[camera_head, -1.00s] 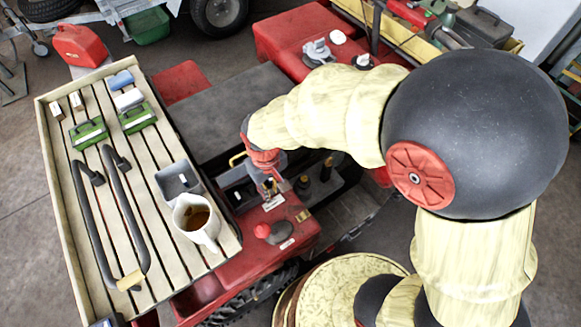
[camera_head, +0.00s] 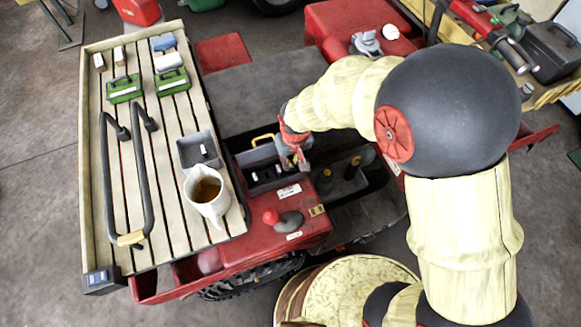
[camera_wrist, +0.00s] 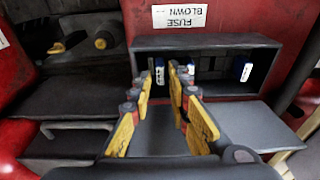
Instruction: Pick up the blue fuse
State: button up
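A dark open fuse compartment (camera_wrist: 218,88) under an upside-down "FUSE BLOWN" label faces me in the wrist view. Inside, a white and blue fuse (camera_wrist: 246,69) stands at the right end. Another blue and white fuse (camera_wrist: 159,73) shows between my fingertips, and a third (camera_wrist: 190,66) is partly hidden behind my right finger. My gripper (camera_wrist: 165,76) has its yellow and red fingers apart, with nothing clearly held, in front of the compartment. In the head view my gripper (camera_head: 297,162) is over the compartment on the red quad, and the fuses there are tiny.
A slatted rack (camera_head: 88,200) holds a jug (camera_head: 207,204), a grey tray (camera_head: 187,158), black handles (camera_head: 108,190) and green boxes (camera_head: 124,90). A red knob (camera_head: 271,217) sits in front of the compartment. Dark posts (camera_head: 353,168) stand to its right.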

jog(key=shift+w+f, duration=0.1)
jog(key=shift+f, duration=0.7)
jog(key=shift+r, duration=0.1)
jog(key=shift+c, duration=0.6)
grip_shut()
